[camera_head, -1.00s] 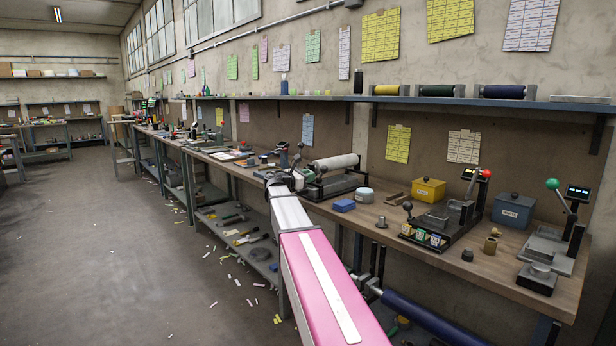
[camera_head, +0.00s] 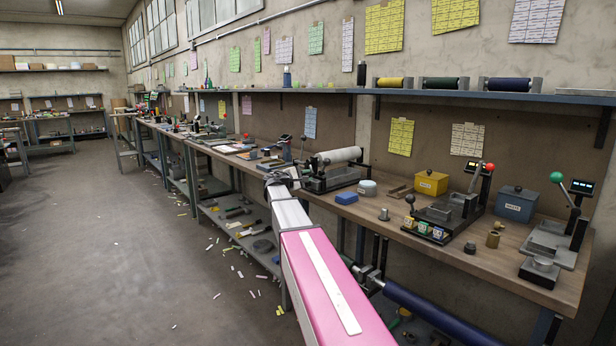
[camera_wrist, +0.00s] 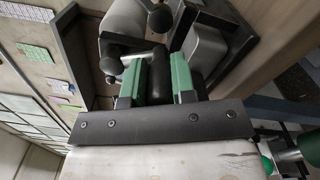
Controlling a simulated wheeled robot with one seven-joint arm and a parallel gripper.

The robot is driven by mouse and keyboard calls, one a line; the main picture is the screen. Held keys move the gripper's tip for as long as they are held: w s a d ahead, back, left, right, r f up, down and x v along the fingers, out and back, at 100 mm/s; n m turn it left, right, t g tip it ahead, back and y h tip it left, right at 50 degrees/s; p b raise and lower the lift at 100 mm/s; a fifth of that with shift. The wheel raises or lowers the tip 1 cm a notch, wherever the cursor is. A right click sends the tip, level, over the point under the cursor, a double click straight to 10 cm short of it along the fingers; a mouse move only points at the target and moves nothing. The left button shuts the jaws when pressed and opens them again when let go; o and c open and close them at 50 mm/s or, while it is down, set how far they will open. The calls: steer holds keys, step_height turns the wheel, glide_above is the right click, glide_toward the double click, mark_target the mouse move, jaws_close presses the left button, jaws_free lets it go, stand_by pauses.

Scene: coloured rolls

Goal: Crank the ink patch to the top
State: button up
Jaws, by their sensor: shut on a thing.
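The press (camera_head: 330,180) with a pale grey roller (camera_head: 345,155) stands on the workbench beyond my pink and white arm. In the wrist view the roller (camera_wrist: 122,20) is at the top, beside a dark frame. My gripper (camera_wrist: 158,76) has green-lined fingers shut on the black crank handle (camera_wrist: 157,88). The handle sits between both fingers, close to the roller's end. A round dark knob (camera_wrist: 160,18) shows above the fingers. I cannot make out an ink patch on the roller in either view. In the head view the wrist hides the grip.
A yellow box (camera_head: 431,183), a lever device (camera_head: 447,210) and a blue box (camera_head: 515,204) stand further right. Paper scraps litter the floor at left.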

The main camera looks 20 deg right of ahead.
steer(key=shift+w+a+f+m, duration=0.15)
steer(key=shift+w+m, duration=0.2)
steer(key=shift+m, duration=0.5)
steer(key=shift+w+a+f+m, duration=0.15)
steer(key=shift+w+m, duration=0.2)
steer(key=shift+m, duration=0.45)
steer(key=shift+w+a+f+m, duration=0.15)
steer(key=shift+w+m, duration=0.2)
steer(key=shift+m, duration=0.5)
steer(key=shift+r, duration=0.1)
steer(key=o, duration=0.9)
